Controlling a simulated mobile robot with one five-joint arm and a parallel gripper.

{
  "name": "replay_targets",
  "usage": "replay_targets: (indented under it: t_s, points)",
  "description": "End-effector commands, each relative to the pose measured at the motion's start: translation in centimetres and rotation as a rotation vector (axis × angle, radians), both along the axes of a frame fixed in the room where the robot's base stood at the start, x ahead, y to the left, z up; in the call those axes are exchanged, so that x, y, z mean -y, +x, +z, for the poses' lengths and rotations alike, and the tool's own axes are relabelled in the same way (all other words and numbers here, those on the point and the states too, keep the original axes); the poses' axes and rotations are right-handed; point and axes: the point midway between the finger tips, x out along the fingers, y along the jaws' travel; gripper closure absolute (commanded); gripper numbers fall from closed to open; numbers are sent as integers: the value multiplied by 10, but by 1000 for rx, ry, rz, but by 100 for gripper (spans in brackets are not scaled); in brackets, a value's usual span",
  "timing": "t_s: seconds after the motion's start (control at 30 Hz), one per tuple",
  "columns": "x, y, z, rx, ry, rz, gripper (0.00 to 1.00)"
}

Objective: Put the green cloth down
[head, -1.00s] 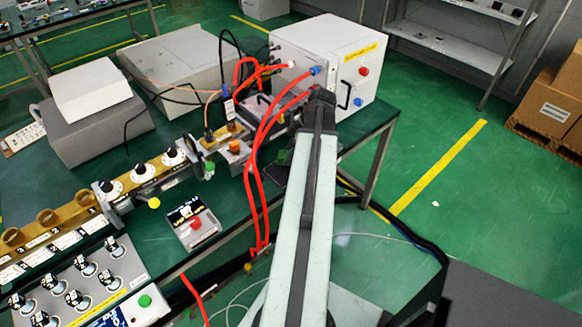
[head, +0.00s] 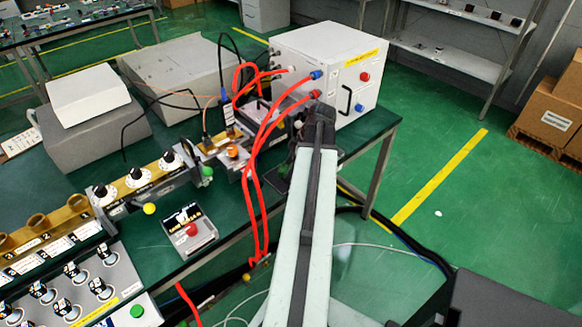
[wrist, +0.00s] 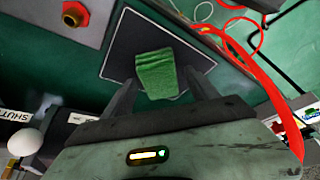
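In the wrist view the green cloth (wrist: 157,73) is a small folded piece over a dark square pad (wrist: 130,45). My gripper (wrist: 160,76) has its two fingers apart, one on each side of the cloth. The left fingertip is close to the cloth's edge, and a narrow gap seems to show on the right. I cannot tell whether the fingers press on the cloth or whether it rests on the pad.
A white box (head: 330,70) with red cables (head: 254,190) stands by my gripper. The cables hang over the front edge of the green bench (head: 240,205). A small box with a red button (head: 190,232) is to the left.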

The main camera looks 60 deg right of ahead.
Motion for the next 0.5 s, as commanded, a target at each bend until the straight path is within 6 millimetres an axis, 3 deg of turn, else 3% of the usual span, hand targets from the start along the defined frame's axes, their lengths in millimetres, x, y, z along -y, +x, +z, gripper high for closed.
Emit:
replay_targets:
  t_s: [0.27,0.5]
  points:
    - [3,-5,20,0,0,-2,32]
    - [11,-22,71,0,0,-3,32]
